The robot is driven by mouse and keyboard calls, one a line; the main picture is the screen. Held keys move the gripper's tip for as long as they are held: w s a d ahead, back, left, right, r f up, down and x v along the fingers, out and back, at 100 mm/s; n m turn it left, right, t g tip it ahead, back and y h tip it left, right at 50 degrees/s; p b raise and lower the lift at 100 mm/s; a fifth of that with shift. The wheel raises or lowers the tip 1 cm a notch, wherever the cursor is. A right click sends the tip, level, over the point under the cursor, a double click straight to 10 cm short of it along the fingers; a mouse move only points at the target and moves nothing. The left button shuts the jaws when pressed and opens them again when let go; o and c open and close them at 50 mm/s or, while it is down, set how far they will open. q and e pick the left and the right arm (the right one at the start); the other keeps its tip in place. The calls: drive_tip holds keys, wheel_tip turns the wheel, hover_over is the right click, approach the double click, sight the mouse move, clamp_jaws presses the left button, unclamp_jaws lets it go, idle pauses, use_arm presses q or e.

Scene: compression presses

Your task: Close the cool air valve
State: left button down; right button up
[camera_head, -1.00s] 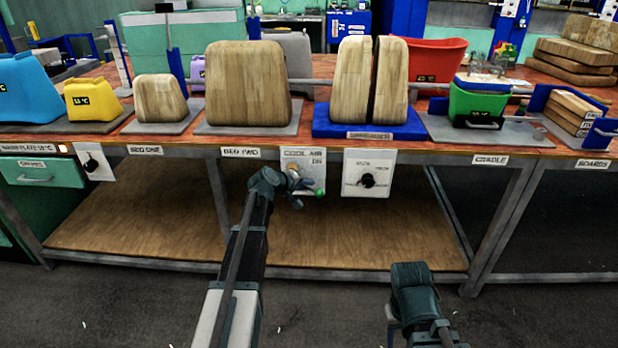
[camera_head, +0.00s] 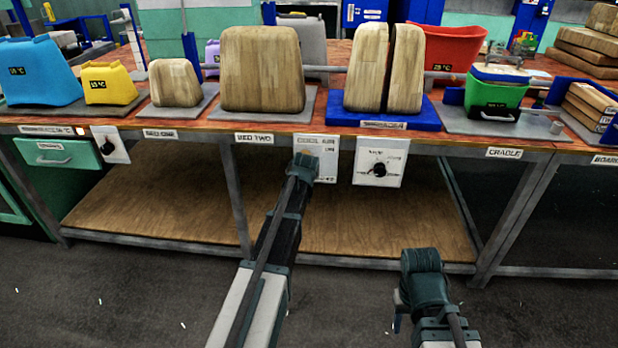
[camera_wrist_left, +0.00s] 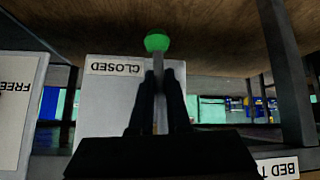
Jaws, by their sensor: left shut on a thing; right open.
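The white cool air panel (camera_head: 330,176) hangs under the bench's front edge, partly hidden by my left arm. In the left wrist view, which is upside down, the panel (camera_wrist_left: 106,100) carries a CLOSED label. A lever with a grey stem (camera_wrist_left: 160,93) and a green ball end (camera_wrist_left: 157,41) shows there. My left gripper (camera_wrist_left: 160,78) is shut around the stem, with the ball beyond the fingertips. In the head view, my left gripper (camera_head: 304,167) is in front of the panel and hides the lever. My right gripper (camera_head: 398,318) is open and low, away from the bench.
A dial panel (camera_head: 380,162) hangs just right of the cool air panel, and another dial (camera_head: 108,146) is far left. Wooden forms, coloured tubs and a blue-based press stand on the bench (camera_head: 330,118). A wooden lower shelf (camera_head: 370,225) lies behind my left arm.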

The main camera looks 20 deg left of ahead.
use_arm(q)
drive_tip(key=shift+s+a+f+y, duration=0.1)
drive_tip(key=shift+s+a+y, duration=0.1)
drive_tip(key=shift+y, duration=0.2)
drive_tip(key=shift+a, duration=0.1)
drive_tip(key=c, duration=0.9)
unclamp_jaws()
drive_tip(key=shift+w, duration=0.1)
drive_tip(key=p+v, duration=0.9)
drive_tip(key=v, duration=0.5)
drive_tip(key=shift+p, duration=0.35)
drive_tip(key=shift+w, duration=0.15)
